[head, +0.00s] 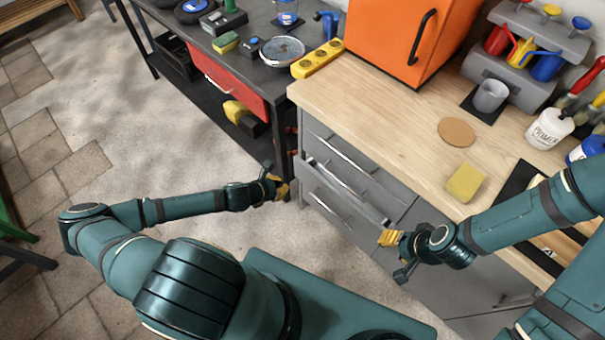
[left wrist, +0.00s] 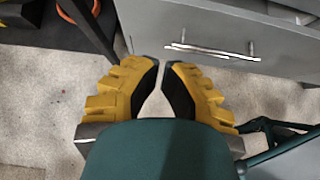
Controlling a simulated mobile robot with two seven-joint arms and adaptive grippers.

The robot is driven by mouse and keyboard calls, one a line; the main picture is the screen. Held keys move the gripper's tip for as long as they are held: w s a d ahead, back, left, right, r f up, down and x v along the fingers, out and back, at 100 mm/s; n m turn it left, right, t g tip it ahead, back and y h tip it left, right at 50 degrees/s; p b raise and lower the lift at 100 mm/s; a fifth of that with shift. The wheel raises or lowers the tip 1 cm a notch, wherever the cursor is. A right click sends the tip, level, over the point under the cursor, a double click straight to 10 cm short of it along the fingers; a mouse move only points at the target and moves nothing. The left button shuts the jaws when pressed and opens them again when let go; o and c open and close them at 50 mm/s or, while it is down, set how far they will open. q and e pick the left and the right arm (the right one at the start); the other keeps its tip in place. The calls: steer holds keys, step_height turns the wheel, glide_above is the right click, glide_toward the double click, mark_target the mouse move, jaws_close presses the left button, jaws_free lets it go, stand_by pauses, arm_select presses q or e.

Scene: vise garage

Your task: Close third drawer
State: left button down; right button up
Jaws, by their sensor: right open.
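The grey drawer unit (head: 312,128) stands under the wooden worktop, with several stacked drawers with bar handles. A drawer below the top one (head: 345,190) juts out a little, its upper edge showing. A lower handle (head: 327,207) shows beneath it. My left gripper (head: 281,187) is just left of the unit, apart from it. In the left wrist view its yellow fingers (left wrist: 161,66) nearly meet, with nothing between, before a grey drawer front with a bar handle (left wrist: 212,50). My right gripper (head: 386,239) is open and empty, near the right end of the jutting drawer.
The worktop (head: 400,120) holds an orange cabinet (head: 405,40), a yellow sponge (head: 465,182), a cork disc (head: 457,131) and bottles. A dark bench (head: 262,75) with a red drawer (head: 225,85) adjoins at the left.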

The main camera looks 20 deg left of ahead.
mark_target(309, 174)
arm_select(q)
steer(key=b+x, duration=0.1)
steer(key=x, duration=0.3)
steer(key=r+b+x, duration=0.1)
steer(key=x, duration=0.3)
steer(key=w+b+x, duration=0.1)
steer(key=x, duration=0.3)
steer(key=shift+d+r+b, duration=0.25)
steer(key=shift+b, duration=0.05)
steer(key=shift+w+d, duration=0.2)
steer(key=shift+w, duration=0.35)
